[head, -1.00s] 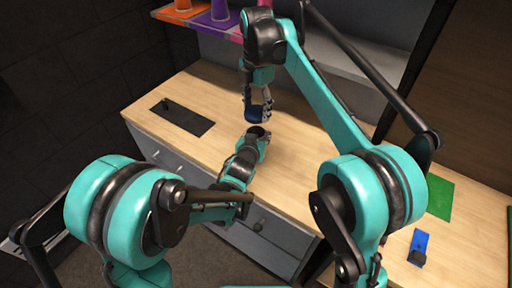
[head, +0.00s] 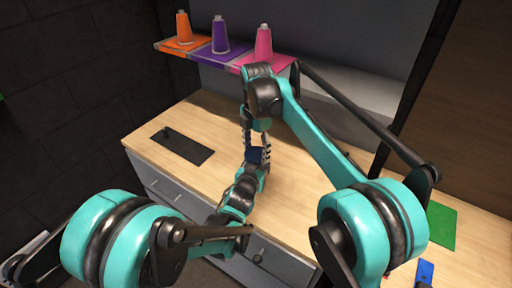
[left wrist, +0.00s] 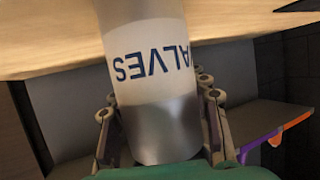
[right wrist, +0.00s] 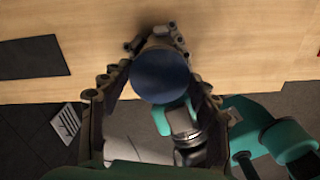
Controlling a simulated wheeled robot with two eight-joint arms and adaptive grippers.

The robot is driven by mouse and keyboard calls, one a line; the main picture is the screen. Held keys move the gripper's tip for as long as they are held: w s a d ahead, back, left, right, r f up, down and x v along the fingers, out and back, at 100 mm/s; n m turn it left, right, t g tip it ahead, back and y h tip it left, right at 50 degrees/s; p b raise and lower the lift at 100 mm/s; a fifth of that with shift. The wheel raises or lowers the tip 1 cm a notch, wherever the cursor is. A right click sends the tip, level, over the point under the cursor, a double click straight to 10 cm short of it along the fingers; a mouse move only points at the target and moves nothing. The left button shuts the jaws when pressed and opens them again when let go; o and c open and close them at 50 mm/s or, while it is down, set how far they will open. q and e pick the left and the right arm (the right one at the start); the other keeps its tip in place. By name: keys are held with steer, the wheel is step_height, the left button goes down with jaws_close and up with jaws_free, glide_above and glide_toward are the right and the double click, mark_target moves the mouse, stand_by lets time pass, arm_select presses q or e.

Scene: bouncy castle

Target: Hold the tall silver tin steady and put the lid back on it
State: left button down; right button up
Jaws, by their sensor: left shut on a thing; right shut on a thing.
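The tall silver tin (left wrist: 162,125) has a pale label with dark letters, upside down in the left wrist view. My left gripper (left wrist: 160,135) is shut around it, one finger on each side. The dark blue round lid (right wrist: 160,76) is between the fingers of my right gripper (right wrist: 152,85), which is shut on it. In the head view the lid (head: 258,155) is directly above my left gripper (head: 254,168), with my right gripper (head: 257,145) over it. The lid hides the tin's top, so I cannot tell whether they touch.
The wooden counter (head: 310,185) has a dark mat (head: 182,147) at left and a green sheet (head: 441,225) at right. A blue item (head: 425,271) lies near the front right. Orange, purple and pink cones (head: 264,45) stand on the shelf behind.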

steer(key=shift+f, duration=0.1)
stand_by(0.3)
steer(key=shift+f, duration=0.8)
steer(key=shift+f, duration=0.55)
steer(key=o, duration=0.7)
steer(key=shift+o, duration=0.2)
steer(key=shift+r, duration=2.25)
